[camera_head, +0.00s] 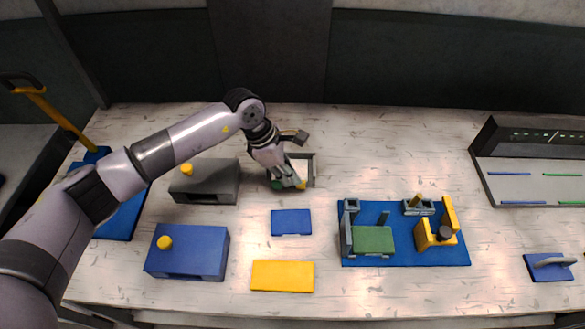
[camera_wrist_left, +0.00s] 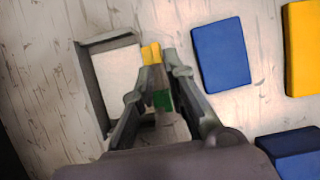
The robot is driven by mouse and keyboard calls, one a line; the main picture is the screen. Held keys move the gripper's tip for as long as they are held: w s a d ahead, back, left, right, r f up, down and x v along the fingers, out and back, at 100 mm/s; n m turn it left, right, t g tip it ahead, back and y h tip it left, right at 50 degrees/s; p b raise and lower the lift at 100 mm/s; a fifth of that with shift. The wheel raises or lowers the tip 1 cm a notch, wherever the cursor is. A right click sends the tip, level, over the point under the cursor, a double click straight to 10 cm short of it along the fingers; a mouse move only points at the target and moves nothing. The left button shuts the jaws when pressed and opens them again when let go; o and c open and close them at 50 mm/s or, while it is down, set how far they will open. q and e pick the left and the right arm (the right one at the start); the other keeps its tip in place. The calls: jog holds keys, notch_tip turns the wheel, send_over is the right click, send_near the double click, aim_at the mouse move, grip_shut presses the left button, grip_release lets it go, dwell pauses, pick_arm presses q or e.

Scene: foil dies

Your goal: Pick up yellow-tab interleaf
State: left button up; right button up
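My left gripper (camera_head: 290,182) points down at a small grey tray (camera_head: 312,168) near the middle of the table. In the left wrist view the tray (camera_wrist_left: 91,95) has a pale floor or sheet. A yellow tab (camera_wrist_left: 151,53) shows at the tips of the left gripper (camera_wrist_left: 157,72), and the yellow also shows in the head view (camera_head: 301,184). The fingers look apart, with a green patch (camera_wrist_left: 162,99) visible between them. The sheet that the yellow tab belongs to is mostly hidden. I cannot tell whether the fingers touch the tab. My right gripper is out of view.
A dark grey block (camera_head: 206,183) with a yellow knob stands left of the tray. A blue block (camera_head: 190,252), blue plate (camera_head: 291,222) and yellow plate (camera_head: 283,276) lie nearer. A blue fixture base (camera_head: 405,259) is right; a grey rack (camera_head: 530,180) is far right. The table's back middle is clear.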

pick_arm(q)
jog(key=shift+p+x, duration=0.4)
jog(key=shift+x, duration=1.25)
jog(key=shift+c, duration=0.2)
jog(key=shift+w, duration=0.1)
grip_shut()
jog(key=shift+r, duration=0.1)
